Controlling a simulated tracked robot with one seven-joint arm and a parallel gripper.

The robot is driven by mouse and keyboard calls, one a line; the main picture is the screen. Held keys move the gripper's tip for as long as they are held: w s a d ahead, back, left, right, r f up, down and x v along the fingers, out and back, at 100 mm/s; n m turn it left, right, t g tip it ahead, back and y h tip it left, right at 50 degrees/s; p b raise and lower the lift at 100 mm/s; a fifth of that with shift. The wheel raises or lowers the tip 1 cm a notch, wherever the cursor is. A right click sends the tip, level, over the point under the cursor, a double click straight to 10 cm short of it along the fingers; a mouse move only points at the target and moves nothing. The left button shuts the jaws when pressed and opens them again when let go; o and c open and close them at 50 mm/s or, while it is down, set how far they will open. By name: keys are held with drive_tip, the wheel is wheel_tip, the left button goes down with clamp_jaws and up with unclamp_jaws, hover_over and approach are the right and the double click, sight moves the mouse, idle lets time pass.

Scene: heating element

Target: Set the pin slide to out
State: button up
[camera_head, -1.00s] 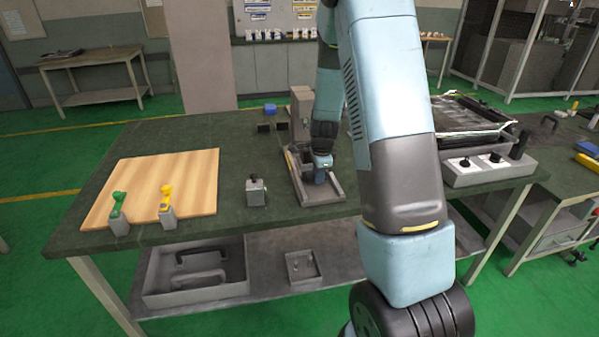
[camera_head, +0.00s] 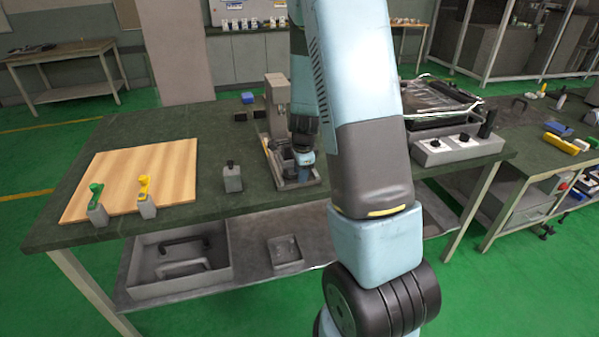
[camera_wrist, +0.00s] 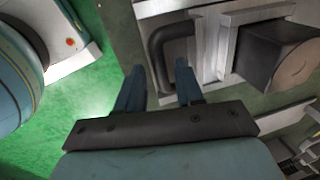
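My gripper (camera_wrist: 158,78) is open, with its two blue fingers apart in the wrist view. A black U-shaped handle (camera_wrist: 156,52) on a light metal block shows just beyond the fingertips, one leg lying between them in the picture. I cannot tell whether the fingers touch it. A dark block with a round end (camera_wrist: 285,58) sits right of the handle. In the head view my gripper (camera_head: 303,160) is low over a grey fixture (camera_head: 308,183) on the green table. Which part is the pin slide, and its setting, is not clear.
A wooden board (camera_head: 125,180) with a green lever (camera_head: 96,192) and a yellow lever (camera_head: 144,185) lies left. A small grey block with a black knob (camera_head: 232,180) stands between board and fixture. A switch box (camera_head: 455,150) stands right. Bins lie on the lower shelf.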

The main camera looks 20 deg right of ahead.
drive_tip(key=shift+o, duration=0.2)
drive_tip(key=shift+a, duration=0.1)
drive_tip(key=shift+r, duration=0.1)
drive_tip(key=shift+r, duration=0.2)
wheel_tip(320, 180, up, 13)
drive_tip(key=s, duration=0.2)
drive_tip(key=shift+s+a, duration=0.2)
drive_tip(key=shift+s, duration=0.1)
drive_tip(key=shift+f, duration=0.1)
drive_tip(key=s+a+r+n+t, duration=0.1)
drive_tip(key=s+a+r+n, duration=0.4)
drive_tip(key=s+r+n, duration=0.3)
drive_tip(key=s+a+r+n+t, duration=0.2)
drive_tip(key=s+a+r+n, duration=0.3)
drive_tip(key=s+r+n, duration=0.4)
drive_tip(key=s+n, duration=0.2)
drive_tip(key=s, duration=0.4)
drive_tip(key=shift+s+r+n, duration=0.15)
drive_tip(key=shift+r+n, duration=0.15)
drive_tip(key=shift+n, duration=0.1)
